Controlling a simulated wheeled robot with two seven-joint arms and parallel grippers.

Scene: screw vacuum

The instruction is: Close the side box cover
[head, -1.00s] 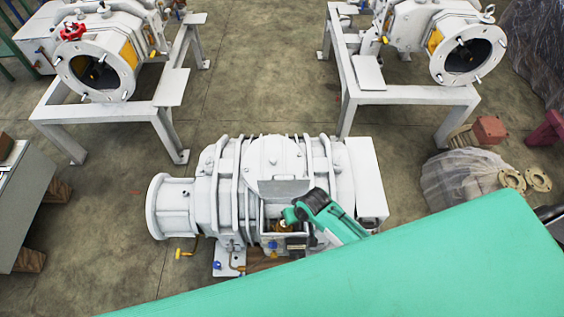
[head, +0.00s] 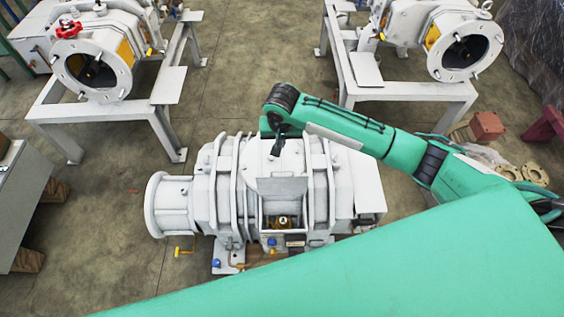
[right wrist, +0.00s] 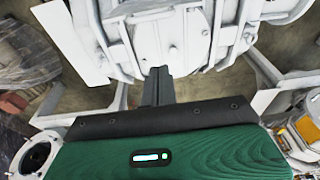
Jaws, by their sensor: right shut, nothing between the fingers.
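The white vacuum pump (head: 225,190) lies in the middle of the head view. Its side box (head: 283,222) is open at the front, with a brass-coloured part inside. The box cover (head: 283,188) is a flat grey-white plate raised above the opening. My right gripper (head: 277,148) points down over the top of the pump, behind the cover, with its fingers shut and empty. In the right wrist view the closed fingers (right wrist: 157,85) point toward the white pump body (right wrist: 175,35); I cannot make out the cover there. My left gripper is not in view.
Two more pumps on white frames stand behind, at left (head: 95,65) and right (head: 465,50). A grey cabinet (head: 25,200) is at the left edge. Bare floor (head: 245,70) lies between the frames. My green body covers the lower right.

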